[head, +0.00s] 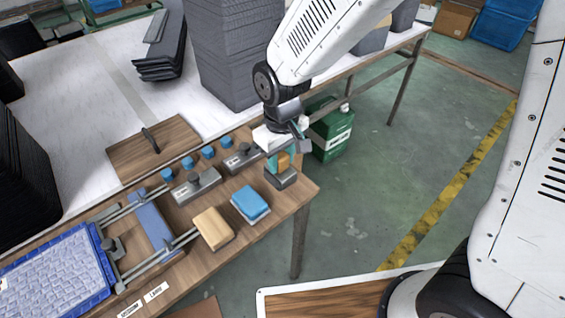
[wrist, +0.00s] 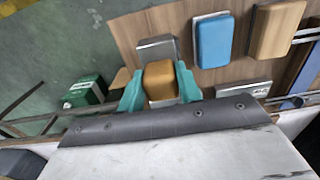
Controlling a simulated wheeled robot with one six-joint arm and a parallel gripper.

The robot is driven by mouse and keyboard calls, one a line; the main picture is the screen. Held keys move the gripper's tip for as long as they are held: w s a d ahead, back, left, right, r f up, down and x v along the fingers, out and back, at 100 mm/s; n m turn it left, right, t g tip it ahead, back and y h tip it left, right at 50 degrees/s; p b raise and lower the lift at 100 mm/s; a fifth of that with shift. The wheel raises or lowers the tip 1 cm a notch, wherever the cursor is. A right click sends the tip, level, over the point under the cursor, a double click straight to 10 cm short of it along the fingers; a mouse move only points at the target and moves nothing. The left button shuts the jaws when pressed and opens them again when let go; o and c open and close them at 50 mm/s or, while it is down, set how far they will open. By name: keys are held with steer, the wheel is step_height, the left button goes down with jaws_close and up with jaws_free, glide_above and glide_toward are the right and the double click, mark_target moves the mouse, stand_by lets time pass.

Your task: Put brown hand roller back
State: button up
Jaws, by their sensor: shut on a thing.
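My gripper (head: 279,153) has teal fingers and is shut on the brown hand roller (head: 284,161) at the bench's right corner. In the wrist view the orange-brown roller (wrist: 160,78) sits between the two teal fingers (wrist: 160,92), one on each side. A grey metal holder (head: 282,180) is directly below the roller in the head view; it also shows just past the roller in the wrist view (wrist: 157,47). I cannot tell whether the roller touches the holder. The roller's upper part is partly hidden by the gripper in the head view.
A blue block (head: 250,203) and a tan block (head: 213,228) are beside the holder on the wooden bench. Grey clamps (head: 196,186) and small blue pieces are behind. A blue tray (head: 50,268) is at left. A green can (head: 331,130) stands on the floor beyond.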

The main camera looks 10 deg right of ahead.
mark_target(282, 167)
steer(key=shift+w+d, duration=0.1)
steer(key=shift+w, duration=0.15)
steer(key=f, duration=0.1)
steer(key=w+f, duration=0.1)
steer(key=f, duration=0.1)
steer(key=shift+d, duration=0.1)
steer(key=shift+f, duration=0.35)
steer(key=shift+s+f, duration=0.15)
steer(key=shift+f, duration=0.5)
jaws_close()
steer(key=o, duration=1.1)
jaws_free()
step_height(282, 167, up, 13)
steer(key=shift+r, duration=0.2)
